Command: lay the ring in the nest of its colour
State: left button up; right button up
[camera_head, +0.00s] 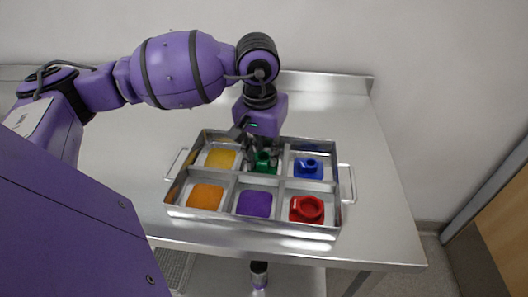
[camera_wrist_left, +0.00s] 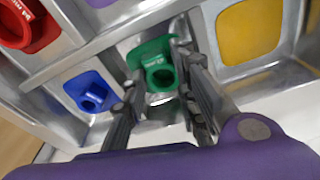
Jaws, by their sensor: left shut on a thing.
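A metal tray (camera_head: 250,226) with six compartments lies on the steel table. My left gripper (camera_head: 262,160) is over the back middle compartment, pointing down and shut on a green ring (camera_wrist_left: 160,76). Green shows in that compartment in the head view too, partly hidden by the fingers. I cannot tell whether the ring touches the nest beneath. A blue ring (camera_head: 309,166) is in the back right compartment and a red ring (camera_head: 308,208) in the front right one. The yellow nest (camera_head: 220,159), orange nest (camera_head: 206,196) and purple nest (camera_head: 254,204) show no ring. My right gripper is out of view.
Thin metal dividers (camera_head: 278,190) separate the compartments close around my left gripper. The tray has wire handles at its left and right (camera_head: 350,184). The steel table (camera_head: 385,180) is clear right of the tray and has a raised back edge by the wall.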

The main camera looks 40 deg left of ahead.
aim_at(261, 162)
pick_arm(q)
jog(key=shift+c, duration=0.2)
jog(key=shift+f, duration=0.15)
jog(key=o, duration=0.6)
notch_tip(261, 162, up, 12)
jog(key=s, duration=0.1)
jog(key=shift+s+d+r, duration=0.2)
